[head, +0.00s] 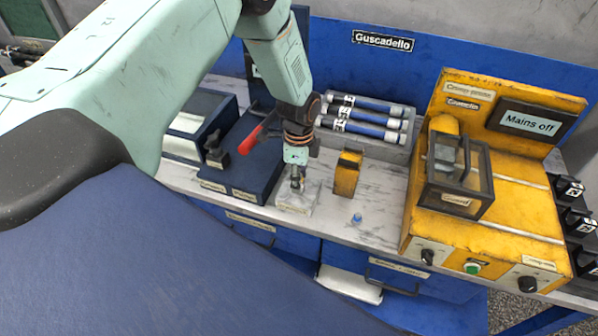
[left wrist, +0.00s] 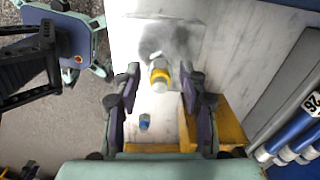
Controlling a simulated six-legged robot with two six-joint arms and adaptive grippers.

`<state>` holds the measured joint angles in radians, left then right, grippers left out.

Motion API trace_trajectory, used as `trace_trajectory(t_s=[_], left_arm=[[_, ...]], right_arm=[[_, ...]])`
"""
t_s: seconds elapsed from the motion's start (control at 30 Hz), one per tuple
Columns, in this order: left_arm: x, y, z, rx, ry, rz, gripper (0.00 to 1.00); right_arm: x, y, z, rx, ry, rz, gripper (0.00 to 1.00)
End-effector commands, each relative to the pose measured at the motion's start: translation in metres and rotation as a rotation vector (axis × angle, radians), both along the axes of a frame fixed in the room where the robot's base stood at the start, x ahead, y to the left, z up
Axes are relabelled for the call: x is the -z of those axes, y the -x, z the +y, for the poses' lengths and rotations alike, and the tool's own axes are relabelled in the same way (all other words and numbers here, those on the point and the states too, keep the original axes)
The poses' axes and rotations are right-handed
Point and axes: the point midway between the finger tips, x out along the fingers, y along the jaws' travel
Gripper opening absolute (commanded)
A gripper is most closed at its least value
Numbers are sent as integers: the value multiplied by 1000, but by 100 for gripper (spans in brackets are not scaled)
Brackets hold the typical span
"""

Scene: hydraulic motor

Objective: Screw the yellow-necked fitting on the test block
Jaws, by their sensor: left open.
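The yellow-necked fitting (left wrist: 160,77) shows in the left wrist view, a pale capped piece with a yellow band. It lies between the two fingers of my left gripper (left wrist: 160,84), with a gap on each side. My left gripper is open and points down over the test block in the head view (head: 297,181). The test block is a pale grey square (head: 296,201) on the bench; it also shows in the left wrist view (left wrist: 181,38). The fitting appears at the block's edge there; I cannot tell how it is seated. In the head view my gripper hides most of the fitting. My right gripper is not in view.
A yellow block (head: 347,174) stands close right of my left gripper. A small blue piece (head: 357,218) is on the bench (head: 383,208). A yellow machine (head: 478,238) stands at right, a blue box with a red lever (head: 250,139) at left, and blue tubes (head: 366,116) behind.

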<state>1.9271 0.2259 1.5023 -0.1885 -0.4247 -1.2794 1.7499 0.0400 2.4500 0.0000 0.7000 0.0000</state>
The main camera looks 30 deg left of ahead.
Motion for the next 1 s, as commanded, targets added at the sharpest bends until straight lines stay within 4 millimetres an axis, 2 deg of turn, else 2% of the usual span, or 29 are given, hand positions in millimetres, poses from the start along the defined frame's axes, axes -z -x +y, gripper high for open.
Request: trace_trajectory(t_s=[0.2, 0.57, 1.0], left_arm=[[-1, 0, 0, -190, 0, 0, 42], [0, 0, 0, -222, 0, 0, 42], [-2, 1, 0, -722, -1, 1, 42]], right_arm=[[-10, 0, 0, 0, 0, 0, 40], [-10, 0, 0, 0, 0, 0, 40], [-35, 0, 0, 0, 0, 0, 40]])
